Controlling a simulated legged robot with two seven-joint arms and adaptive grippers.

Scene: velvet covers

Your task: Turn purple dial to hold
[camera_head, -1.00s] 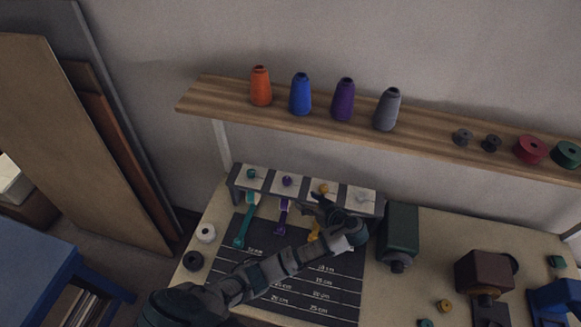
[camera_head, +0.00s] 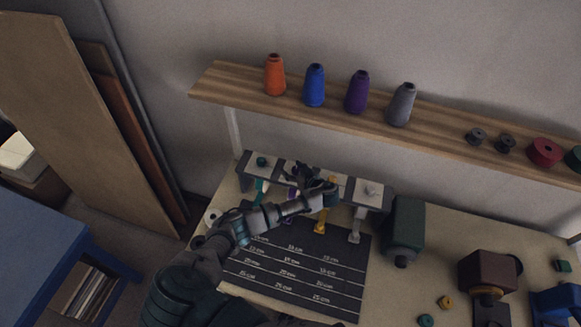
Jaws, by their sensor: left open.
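A row of pale dial panels in a dark frame stands at the back of the workbench. The teal dial (camera_head: 261,161) and the grey dial (camera_head: 370,190) show clearly. My left gripper (camera_head: 304,172) is open in front of the panels left of centre. It covers the place of the purple dial, so I cannot see that dial, its pointing direction or any contact. A bit of the purple lever (camera_head: 291,193) shows below, partly behind my arm. The yellow lever (camera_head: 323,220) hangs to its right. My right gripper is out of view.
A wooden shelf (camera_head: 440,127) above the panels holds orange, blue, purple and grey thread cones. A dark green box-shaped device (camera_head: 404,225) stands close right of the panels. A dark measuring mat (camera_head: 300,275) lies in front. A blue table (camera_head: 40,235) is at the left.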

